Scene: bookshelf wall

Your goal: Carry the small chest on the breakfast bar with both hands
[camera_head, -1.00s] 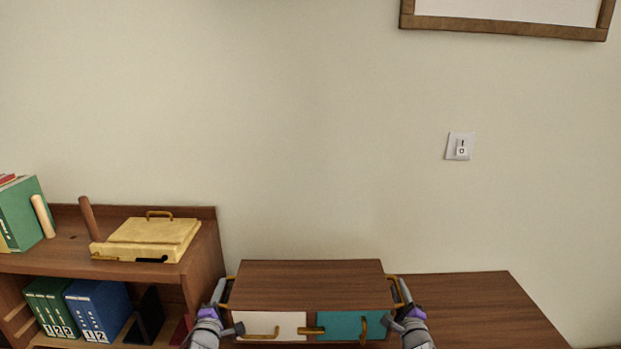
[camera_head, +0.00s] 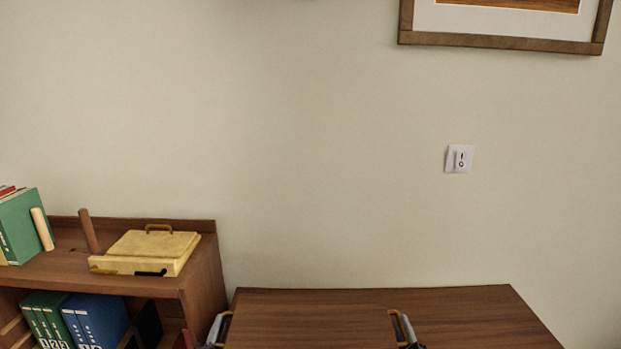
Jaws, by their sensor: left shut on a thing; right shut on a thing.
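The small chest (camera_head: 310,336) is at the bottom centre of the head view. Only part of its brown wooden top and its two side handles show; its front is below the frame edge. My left gripper (camera_head: 219,329) is shut on the left handle, and my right gripper (camera_head: 402,327) is shut on the right handle. Both are partly cut off by the bottom edge. The brown breakfast bar (camera_head: 480,315) shows behind and right of the chest. Whether the chest touches the bar is hidden.
A wooden shelf (camera_head: 205,275) stands at the left, with a yellow box (camera_head: 150,250), a green book (camera_head: 20,228) and several binders. The wall behind carries a light switch (camera_head: 459,158) and a framed picture (camera_head: 500,42). The bar's right part is clear.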

